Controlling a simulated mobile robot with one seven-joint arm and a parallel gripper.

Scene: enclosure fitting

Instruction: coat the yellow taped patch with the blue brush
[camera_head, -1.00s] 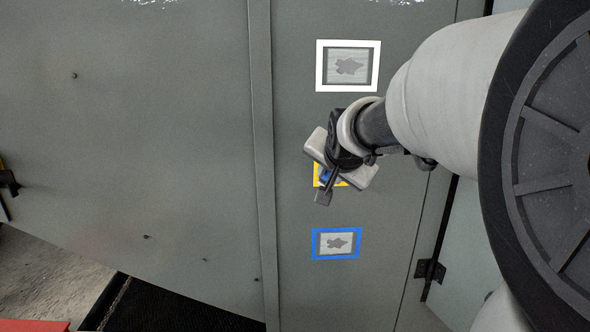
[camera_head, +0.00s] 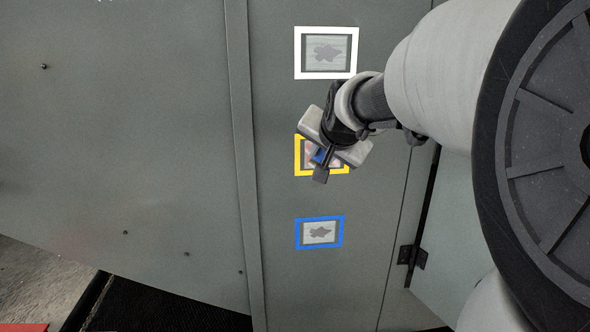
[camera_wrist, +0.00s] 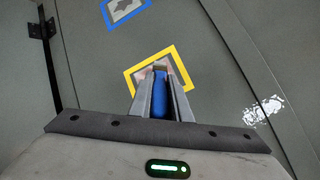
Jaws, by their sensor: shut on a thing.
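The yellow taped patch (camera_head: 300,171) is on the grey enclosure panel, between a white-framed patch above and a blue-framed one below. My gripper (camera_head: 321,172) is in front of it and hides much of its middle. My gripper also shows in the wrist view (camera_wrist: 159,88), shut on the blue brush (camera_wrist: 159,95). The brush handle stands between the two fingers and points toward the yellow patch, which also shows in the wrist view (camera_wrist: 168,52). A reddish mark shows inside the yellow frame in the head view. The brush tip is hidden, so I cannot tell whether it touches the panel.
The white-framed patch (camera_head: 297,53) and the blue-framed patch (camera_head: 342,232) each hold a dark blotch. A raised vertical seam (camera_head: 243,180) runs left of the patches. A black hinge (camera_head: 412,257) is at lower right. The panel left of the seam is mostly bare.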

